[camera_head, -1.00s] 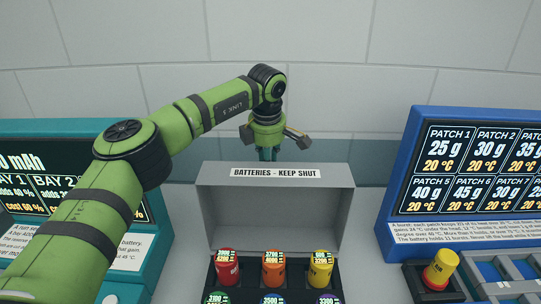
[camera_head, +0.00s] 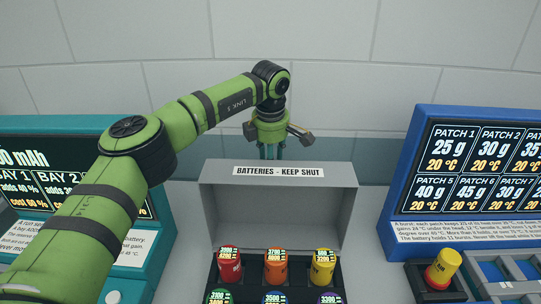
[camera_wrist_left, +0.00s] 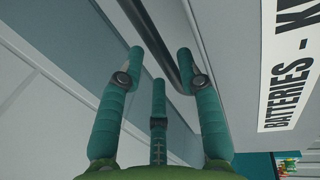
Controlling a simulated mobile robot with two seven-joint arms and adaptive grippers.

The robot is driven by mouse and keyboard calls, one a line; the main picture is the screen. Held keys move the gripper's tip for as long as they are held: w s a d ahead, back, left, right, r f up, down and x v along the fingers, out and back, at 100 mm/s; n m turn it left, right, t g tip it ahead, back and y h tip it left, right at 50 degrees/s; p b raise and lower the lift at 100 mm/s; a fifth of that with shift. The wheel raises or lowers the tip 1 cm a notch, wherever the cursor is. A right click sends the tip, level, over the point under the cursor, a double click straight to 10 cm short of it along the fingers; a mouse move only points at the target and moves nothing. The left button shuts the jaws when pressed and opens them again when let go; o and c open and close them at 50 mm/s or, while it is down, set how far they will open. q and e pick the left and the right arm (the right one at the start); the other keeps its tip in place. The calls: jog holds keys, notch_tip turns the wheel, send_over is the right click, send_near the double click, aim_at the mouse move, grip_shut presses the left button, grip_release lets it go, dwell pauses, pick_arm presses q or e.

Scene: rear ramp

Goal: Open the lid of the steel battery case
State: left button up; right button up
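The grey steel battery case has its lid (camera_head: 278,210) standing up and open, with a "BATTERIES - KEEP SHUT" label along its top. Colored batteries (camera_head: 275,268) sit in the case's black tray in front of the lid. My left gripper (camera_head: 271,152) is just above and behind the lid's top edge, fingers pointing down. In the left wrist view my left gripper (camera_wrist_left: 160,65) has its teal fingers spread, with nothing clearly clasped. A dark bar (camera_wrist_left: 158,48) along the lid's edge shows between and behind the fingertips; contact cannot be told. My right gripper is out of view.
A teal bay panel (camera_head: 75,125) stands at left, partly behind my left arm. A blue patch display (camera_head: 400,190) stands at right, with a yellow battery (camera_head: 442,268) in a black holder below it. A pale tiled wall (camera_head: 330,55) is behind.

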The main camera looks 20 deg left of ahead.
pick_arm(q)
jog(key=v, duration=1.2)
jog(key=shift+a+f, duration=0.1)
